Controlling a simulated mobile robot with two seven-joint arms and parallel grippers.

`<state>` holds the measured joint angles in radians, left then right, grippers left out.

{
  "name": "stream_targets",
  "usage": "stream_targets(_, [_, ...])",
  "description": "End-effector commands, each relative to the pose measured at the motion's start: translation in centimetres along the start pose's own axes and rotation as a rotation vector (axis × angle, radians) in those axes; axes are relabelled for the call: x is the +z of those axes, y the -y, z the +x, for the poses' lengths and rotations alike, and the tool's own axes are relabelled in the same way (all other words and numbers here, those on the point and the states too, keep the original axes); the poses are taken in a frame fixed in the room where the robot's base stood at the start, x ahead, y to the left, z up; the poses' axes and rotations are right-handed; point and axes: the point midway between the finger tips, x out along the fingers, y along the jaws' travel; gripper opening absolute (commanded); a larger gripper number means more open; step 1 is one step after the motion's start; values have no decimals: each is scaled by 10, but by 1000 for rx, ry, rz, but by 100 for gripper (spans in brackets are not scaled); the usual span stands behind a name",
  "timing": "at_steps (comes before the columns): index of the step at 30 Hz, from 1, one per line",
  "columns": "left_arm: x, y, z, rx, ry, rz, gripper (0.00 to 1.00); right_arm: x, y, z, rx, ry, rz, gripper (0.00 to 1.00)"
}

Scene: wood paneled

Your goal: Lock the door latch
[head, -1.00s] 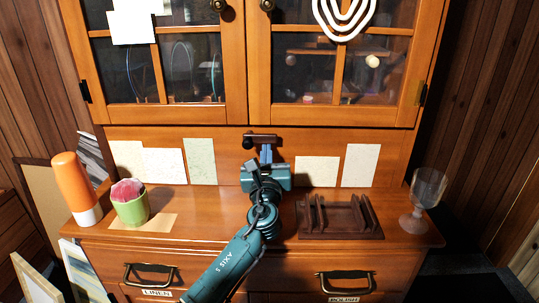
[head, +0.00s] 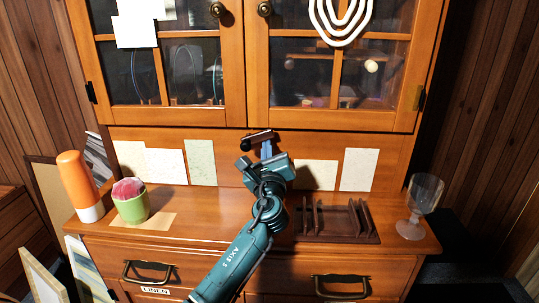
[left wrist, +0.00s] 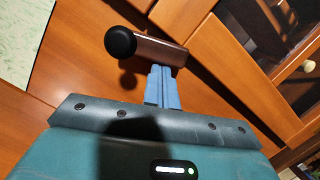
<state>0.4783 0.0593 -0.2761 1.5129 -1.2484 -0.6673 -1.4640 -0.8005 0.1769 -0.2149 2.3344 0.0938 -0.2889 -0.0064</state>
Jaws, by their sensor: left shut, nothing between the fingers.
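The door latch (head: 256,140) is a dark brown bar with a black knob on its left end, on the cabinet just below the glass doors. In the head view it is tilted, with its left end lower. It also shows large in the left wrist view (left wrist: 160,52). My left gripper (head: 266,151) is shut, with nothing held. Its blue fingertips (left wrist: 163,84) are up at the underside of the bar, right of the knob; they look to be touching it. The fingers hide a little of the bar. My right gripper is not in view.
Two glass doors (head: 245,80) above look closed. On the counter stand an orange bottle (head: 78,180), a green cup (head: 132,205), a dark wooden rack (head: 340,237) and a glass goblet (head: 423,195). Paper sheets (head: 200,162) are on the back panel.

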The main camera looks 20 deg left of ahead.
Motion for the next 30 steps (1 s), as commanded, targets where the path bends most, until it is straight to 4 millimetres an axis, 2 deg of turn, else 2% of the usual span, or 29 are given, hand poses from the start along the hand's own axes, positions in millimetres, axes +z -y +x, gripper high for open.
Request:
stream_targets(6, [9,7,2,47,0,-192,0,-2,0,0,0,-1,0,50])
stream_targets(15, [19,11,5,95,0,-382,0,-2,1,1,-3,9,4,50])
stream_targets(30, [23,11,6,121,-1,-483,0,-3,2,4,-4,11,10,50])
